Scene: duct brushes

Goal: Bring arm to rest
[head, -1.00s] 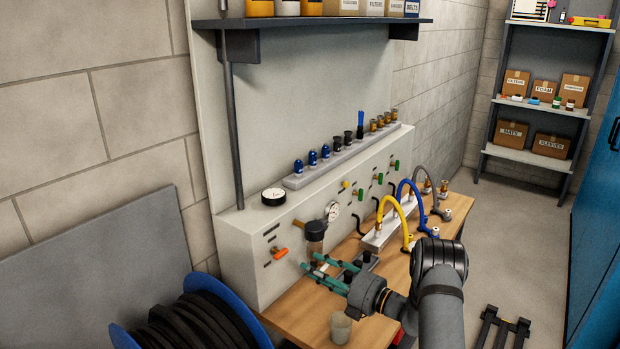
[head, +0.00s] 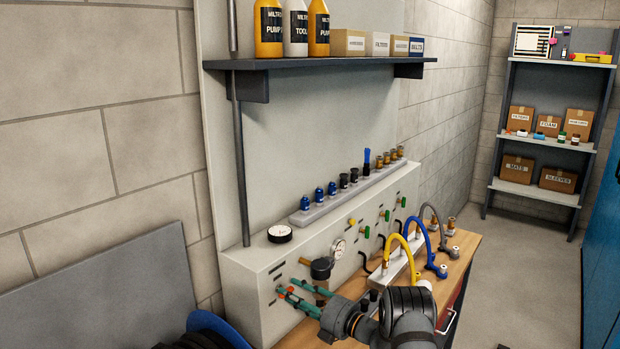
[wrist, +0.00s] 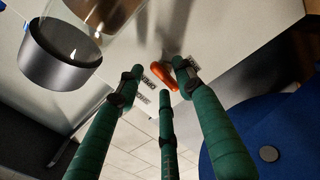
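My gripper (head: 292,291) has green fingers and shows at the lower middle of the head view, in front of the pale panel (head: 262,285). It also fills the lower wrist view (wrist: 160,76), with its fingers spread apart and nothing held between them. An orange lever (wrist: 168,76) on the panel shows just beyond the fingertips. Whether a finger touches it cannot be told. My arm reaches over the bench from the lower right.
Yellow (head: 398,243) and blue hoses arch over the wooden bench (head: 455,262). A blue reel (wrist: 262,135) lies at right. Open floor shows at right.

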